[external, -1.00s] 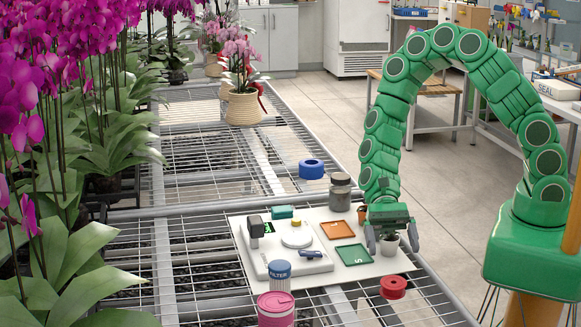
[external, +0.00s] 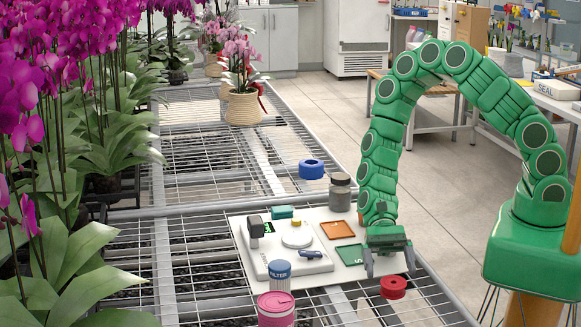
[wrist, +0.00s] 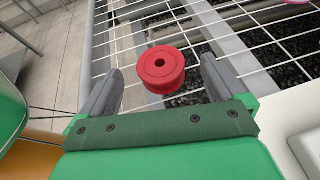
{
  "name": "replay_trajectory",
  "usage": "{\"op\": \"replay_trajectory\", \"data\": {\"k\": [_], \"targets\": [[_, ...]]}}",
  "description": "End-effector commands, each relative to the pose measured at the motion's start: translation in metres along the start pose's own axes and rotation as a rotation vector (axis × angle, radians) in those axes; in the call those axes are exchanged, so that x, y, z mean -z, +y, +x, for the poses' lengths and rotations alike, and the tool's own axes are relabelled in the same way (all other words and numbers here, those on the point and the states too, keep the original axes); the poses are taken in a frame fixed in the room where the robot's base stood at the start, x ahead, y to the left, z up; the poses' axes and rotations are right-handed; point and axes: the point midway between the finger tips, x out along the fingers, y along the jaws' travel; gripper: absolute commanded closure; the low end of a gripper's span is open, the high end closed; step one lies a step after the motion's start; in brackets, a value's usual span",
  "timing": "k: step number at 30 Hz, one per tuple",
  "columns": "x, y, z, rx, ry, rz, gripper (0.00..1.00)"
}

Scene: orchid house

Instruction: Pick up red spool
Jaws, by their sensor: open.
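The red spool (external: 393,287) lies flat on the wire mesh bench, just off the front right corner of the white board. In the wrist view the red spool (wrist: 161,69) shows whole, with its round centre hole, ahead of and between the two grey fingers. My gripper (external: 390,264) is open and empty, pointing down behind the spool in the external view, above the board's right edge. In the wrist view my gripper (wrist: 158,82) has its fingers spread wider than the spool. They do not appear to touch it.
The white board (external: 235,226) holds a white device, an orange tray (external: 337,229) and a green tray (external: 354,254). A blue-lidded filter jar (external: 280,275) and a pink jar (external: 276,309) stand at the front. A grey jar (external: 340,191) stands close to my arm. Mesh around the spool is clear.

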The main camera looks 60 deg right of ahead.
Motion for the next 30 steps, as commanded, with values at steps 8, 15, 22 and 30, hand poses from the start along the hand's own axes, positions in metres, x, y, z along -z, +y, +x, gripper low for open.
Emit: {"op": "replay_trajectory", "data": {"k": [8,15,22,30], "targets": [[0.005,0.001,0.028,-0.003,-0.002,0.001,0.03],[0.005,0.0,0.033,0.0,-0.001,0.0,0.03],[0.005,0.0,0.033,0.0,-0.001,0.0,0.26],[0.006,0.0,0.033,0.0,-0.001,0.0,0.63]]}}
